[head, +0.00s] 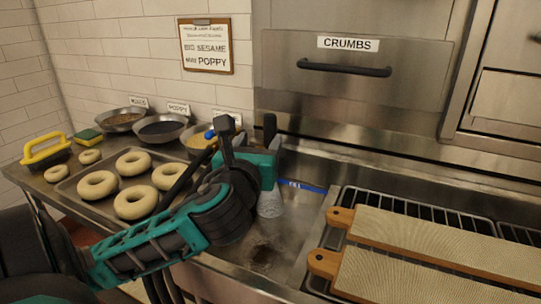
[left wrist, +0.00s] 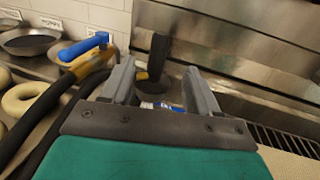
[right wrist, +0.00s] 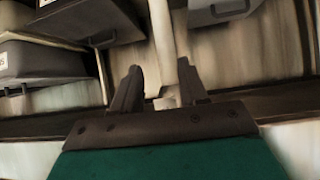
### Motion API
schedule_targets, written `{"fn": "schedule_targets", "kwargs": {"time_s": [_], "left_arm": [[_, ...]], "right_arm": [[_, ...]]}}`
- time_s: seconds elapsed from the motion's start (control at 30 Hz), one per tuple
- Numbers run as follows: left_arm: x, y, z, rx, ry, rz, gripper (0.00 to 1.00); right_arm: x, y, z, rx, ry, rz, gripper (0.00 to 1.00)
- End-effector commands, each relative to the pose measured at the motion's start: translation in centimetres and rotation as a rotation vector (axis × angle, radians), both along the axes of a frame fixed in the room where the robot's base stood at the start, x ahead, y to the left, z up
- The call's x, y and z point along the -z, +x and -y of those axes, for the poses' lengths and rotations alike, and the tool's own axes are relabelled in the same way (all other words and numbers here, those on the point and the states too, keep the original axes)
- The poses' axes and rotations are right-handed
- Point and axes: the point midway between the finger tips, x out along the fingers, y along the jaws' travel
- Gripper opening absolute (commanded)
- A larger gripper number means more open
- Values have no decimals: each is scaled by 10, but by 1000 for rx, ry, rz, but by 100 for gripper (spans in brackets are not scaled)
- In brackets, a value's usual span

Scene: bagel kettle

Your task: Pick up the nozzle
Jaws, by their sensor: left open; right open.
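A blue-and-yellow piece (left wrist: 85,47) on dark hose-like lines, apparently the nozzle, is left of my left gripper's fingers in the left wrist view. Only its blue part (head: 210,133) shows clearly in the head view, behind my arm. My left gripper (head: 248,130) is open over the counter by the steel wall. A black upright part (left wrist: 158,55) shows between its fingers, apparently beyond them. A pale cone (head: 270,204) shows below the gripper; I cannot tell what it belongs to. My right gripper (right wrist: 160,78) is open and empty, facing blurred grey drawers.
A tray (head: 77,185) of bagels and several bowls (head: 162,127) stand at the left. A yellow-handled tool (head: 45,150) lies at the far left. Two boards (head: 440,240) with wooden handles lie over a grate at the right. The CRUMBS drawer (head: 350,90) is shut.

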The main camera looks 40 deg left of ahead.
Motion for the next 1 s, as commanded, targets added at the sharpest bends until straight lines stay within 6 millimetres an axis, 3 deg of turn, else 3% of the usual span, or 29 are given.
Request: {"fn": "schedule_targets", "kwargs": {"time_s": [0.07,0.1,0.3,0.53,0.8,1.0], "left_arm": [[5,4,-2,3,4,6,60],[0,12,-8,-2,4,2,60],[-1,40,-24,0,2,0,60],[0,54,-32,1,0,0,60],[0,86,-52,0,1,0,60],[0,92,-55,1,1,-2,60]], "right_arm": [[11,4,-3,-6,5,6,43],[2,6,-4,-10,5,8,43],[-4,9,-4,-14,4,23,43],[-3,11,-4,-15,2,27,43],[3,10,-4,-15,2,15,43],[1,11,-5,-14,5,19,43]]}}
